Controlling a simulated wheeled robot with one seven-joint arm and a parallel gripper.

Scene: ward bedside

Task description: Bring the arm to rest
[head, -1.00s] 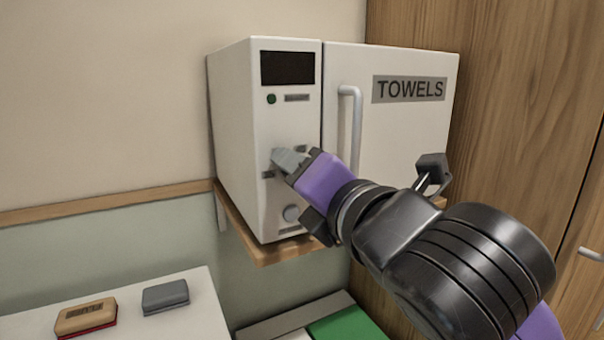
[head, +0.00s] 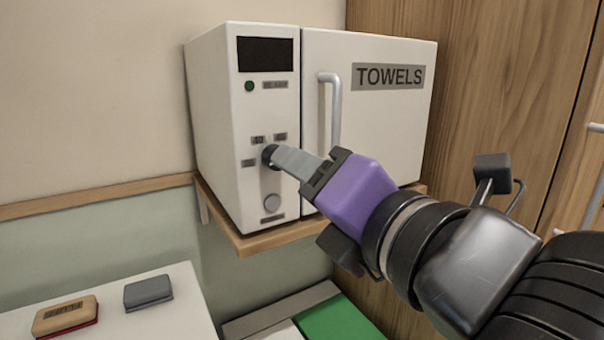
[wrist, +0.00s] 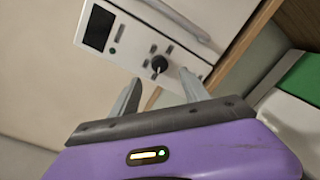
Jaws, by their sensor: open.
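My gripper (head: 282,160) is in front of the control panel of a white towel warmer, with its grey fingers pointing at the panel. In the wrist view my gripper (wrist: 160,95) has its two fingers spread apart with nothing between them. A dark round knob (head: 268,156) shows just past the fingertips in the head view. In the wrist view the knob (wrist: 159,64) stands clear ahead of the gap between the fingers. My purple wrist and black arm reach in from the lower right.
The towel warmer (head: 215,110) sits on a wooden shelf (head: 262,238). Its door (head: 385,130), labelled TOWELS, is shut and has a vertical handle (head: 329,105). A white surface (head: 165,320) at lower left carries a tan-and-red block (head: 65,315) and a grey block (head: 148,292).

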